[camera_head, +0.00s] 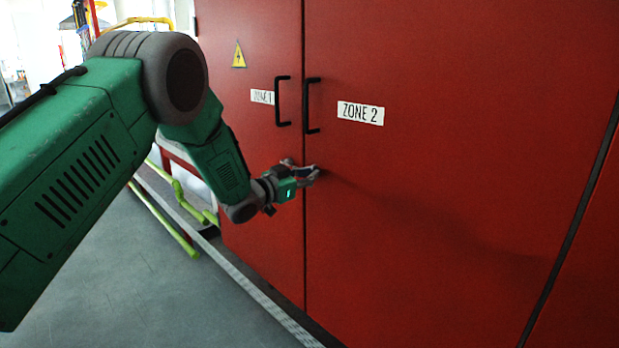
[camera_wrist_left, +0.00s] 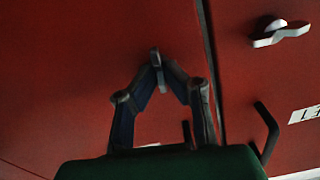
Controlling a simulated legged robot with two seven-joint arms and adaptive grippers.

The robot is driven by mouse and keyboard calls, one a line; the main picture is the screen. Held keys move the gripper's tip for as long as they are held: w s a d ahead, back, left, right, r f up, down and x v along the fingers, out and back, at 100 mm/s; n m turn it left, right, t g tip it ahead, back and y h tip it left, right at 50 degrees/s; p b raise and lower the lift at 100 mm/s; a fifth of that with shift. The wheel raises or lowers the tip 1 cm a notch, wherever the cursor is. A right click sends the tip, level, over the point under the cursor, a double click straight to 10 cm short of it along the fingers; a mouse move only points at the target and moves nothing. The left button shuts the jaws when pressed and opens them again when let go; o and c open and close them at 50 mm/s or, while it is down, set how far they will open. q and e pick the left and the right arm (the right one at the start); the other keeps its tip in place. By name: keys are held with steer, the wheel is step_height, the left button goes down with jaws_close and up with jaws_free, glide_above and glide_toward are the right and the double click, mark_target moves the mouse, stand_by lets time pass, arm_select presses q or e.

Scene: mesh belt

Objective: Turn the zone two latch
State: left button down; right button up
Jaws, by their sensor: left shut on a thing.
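The zone two latch (camera_wrist_left: 155,57) is a small grey piece on the red zone 2 door (camera_head: 450,190). In the left wrist view it stands roughly upright, partly hidden by the fingertips. My left gripper (camera_head: 314,173) is at the door's left edge, below the handles, and hides the latch in the head view. In the wrist view the left gripper's fingers (camera_wrist_left: 161,78) come together on the latch. The ZONE 2 label (camera_head: 360,113) is above and right of the gripper. My right gripper is not in view.
Two black handles, on zone 1 (camera_head: 281,102) and zone 2 (camera_head: 310,105), stand close together. Another grey latch (camera_wrist_left: 280,34) lies across the neighbouring door in the wrist view. A yellow warning sign (camera_head: 239,55) is upper left. Green rails (camera_head: 165,220) stand low at the left.

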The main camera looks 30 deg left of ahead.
arm_select(q)
steer(key=shift+d+f+m+b, duration=0.1)
steer(key=shift+m+b, duration=1.55)
steer(key=shift+m, duration=1.05)
steer(key=shift+d+f+m+b, duration=0.1)
steer(key=shift+m+b, duration=1.55)
steer(key=shift+m, duration=1.05)
steer(key=shift+d+f+m+b, duration=0.1)
steer(key=shift+m+b, duration=1.55)
steer(key=shift+m, duration=1.05)
steer(key=c, duration=1.7)
jaws_free()
steer(key=v, duration=1.2)
steer(key=shift+f, duration=0.15)
